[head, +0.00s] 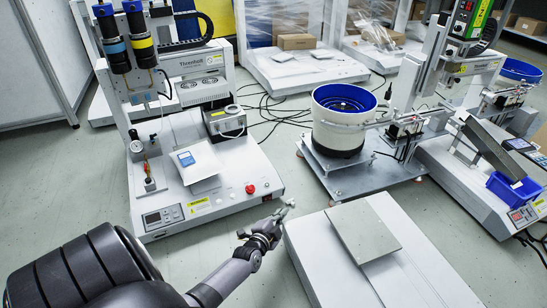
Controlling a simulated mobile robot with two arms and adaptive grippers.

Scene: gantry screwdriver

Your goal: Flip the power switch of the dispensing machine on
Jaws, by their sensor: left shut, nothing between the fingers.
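The dispensing machine (262,158) stands at left, a white bench unit with two dark cylinders (127,38) on its column. Its front has a display panel (163,216), a yellow label and a red button (250,188). A small dark spot shows on the front near the right corner; I cannot tell whether it is the power switch. My left gripper (287,207) is just right of that front corner. It is shut and empty, and looks apart from the machine. My right gripper is out of view.
A white unit with a grey plate (362,232) lies just right of my left gripper. A blue-lined bowl feeder (342,118) and a screwdriver gantry (432,75) stand beyond. Cables lie on the floor behind the machine. Open floor (215,248) lies in front of it.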

